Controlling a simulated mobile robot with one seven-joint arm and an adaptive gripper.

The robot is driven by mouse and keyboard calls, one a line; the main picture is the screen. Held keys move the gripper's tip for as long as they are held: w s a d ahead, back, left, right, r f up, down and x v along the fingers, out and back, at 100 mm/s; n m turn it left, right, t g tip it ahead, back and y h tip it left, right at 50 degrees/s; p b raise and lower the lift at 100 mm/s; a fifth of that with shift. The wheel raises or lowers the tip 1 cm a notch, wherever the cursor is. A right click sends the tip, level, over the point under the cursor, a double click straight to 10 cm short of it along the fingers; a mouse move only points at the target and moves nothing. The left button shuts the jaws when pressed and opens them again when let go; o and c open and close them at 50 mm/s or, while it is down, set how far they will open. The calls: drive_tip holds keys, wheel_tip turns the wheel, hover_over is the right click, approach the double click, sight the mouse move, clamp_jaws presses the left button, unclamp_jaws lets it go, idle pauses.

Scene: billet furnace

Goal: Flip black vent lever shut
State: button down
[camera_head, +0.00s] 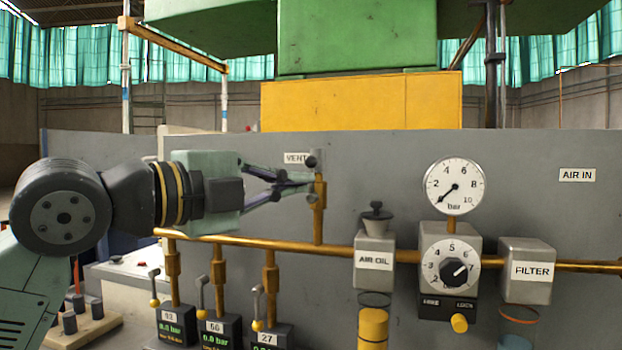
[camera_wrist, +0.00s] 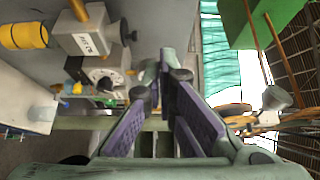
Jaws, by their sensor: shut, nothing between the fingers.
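The vent valve's brass pipe (camera_head: 318,215) rises from the main pipe, right of the white VENT label (camera_head: 295,158). The black vent lever (camera_head: 312,162) shows as a dark knob at the top of this valve. My gripper (camera_head: 312,182) reaches in from the left, its fingertips just below the knob and close in front of the valve; I cannot tell whether they touch. In the wrist view my gripper (camera_wrist: 164,68) has its fingers together and empty.
The AIR OIL block (camera_head: 375,245), pressure gauge (camera_head: 455,187), regulator dial (camera_head: 453,270) and FILTER block (camera_head: 527,285) stand to the right. Several small levers and digital readouts sit below the brass main pipe (camera_head: 340,248). The grey panel is bare between the vent and the gauge.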

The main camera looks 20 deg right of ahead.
drive_tip(key=shift+d, duration=0.1)
idle(0.3)
drive_tip(key=w+d+p, duration=0.2)
drive_tip(key=w+d, duration=0.1)
drive_tip(key=w+d+p, duration=0.3)
drive_tip(key=w, duration=0.1)
drive_tip(key=shift+w, duration=0.1)
drive_tip(key=shift+a+f, duration=0.1)
idle(0.6)
